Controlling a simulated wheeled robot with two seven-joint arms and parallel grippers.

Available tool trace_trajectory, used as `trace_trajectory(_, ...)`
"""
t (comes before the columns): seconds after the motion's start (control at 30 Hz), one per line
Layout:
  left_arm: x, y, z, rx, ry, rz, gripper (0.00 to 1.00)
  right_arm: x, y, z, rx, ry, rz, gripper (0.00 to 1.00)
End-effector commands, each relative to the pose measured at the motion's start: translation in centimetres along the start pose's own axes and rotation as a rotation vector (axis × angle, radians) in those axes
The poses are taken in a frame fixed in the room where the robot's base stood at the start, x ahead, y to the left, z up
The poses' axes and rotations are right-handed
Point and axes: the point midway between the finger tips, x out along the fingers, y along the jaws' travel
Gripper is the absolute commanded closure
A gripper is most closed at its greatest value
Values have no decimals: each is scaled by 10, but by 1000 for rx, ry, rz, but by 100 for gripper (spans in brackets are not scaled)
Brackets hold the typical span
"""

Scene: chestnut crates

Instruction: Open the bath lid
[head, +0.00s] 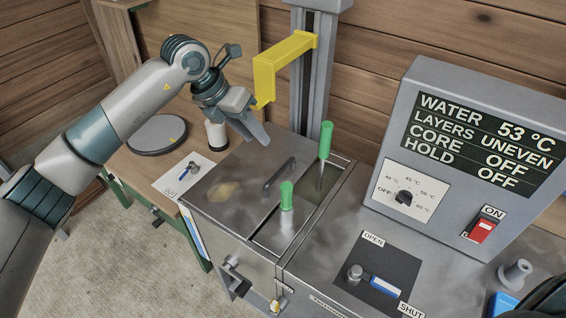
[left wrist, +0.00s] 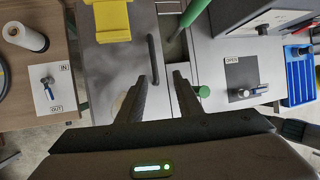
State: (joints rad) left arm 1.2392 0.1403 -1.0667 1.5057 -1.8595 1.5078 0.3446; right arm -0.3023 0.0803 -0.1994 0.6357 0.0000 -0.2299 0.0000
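The bath lid (head: 222,203) is a flat grey metal plate with a tan stain, lying shut on the bath. Its dark bar handle (head: 279,178) stands near its right side; the handle also shows in the left wrist view (left wrist: 153,60). My left gripper (head: 258,133) is above the far part of the lid, apart from the handle. My right gripper does not show.
Two green-handled tools (head: 326,140) (head: 286,196) stand upright right of the lid handle. A yellow bracket (head: 282,62) on a grey column hangs close behind my left gripper. A control box (head: 462,150) and an OPEN/SHUT valve (head: 378,282) are at the right.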

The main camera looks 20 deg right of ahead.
Motion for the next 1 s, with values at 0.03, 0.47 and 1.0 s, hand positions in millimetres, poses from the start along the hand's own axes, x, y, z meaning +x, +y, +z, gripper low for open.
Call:
trace_trajectory(0.03, -4, 5, 0, 1, 11, 25, 68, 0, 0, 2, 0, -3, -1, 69)
trace_trajectory(0.47, -6, 11, -1, 2, 22, 51, 68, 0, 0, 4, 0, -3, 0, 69)
trace_trajectory(1.0, 42, 11, -2, 0, 24, 45, 68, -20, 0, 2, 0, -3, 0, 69)
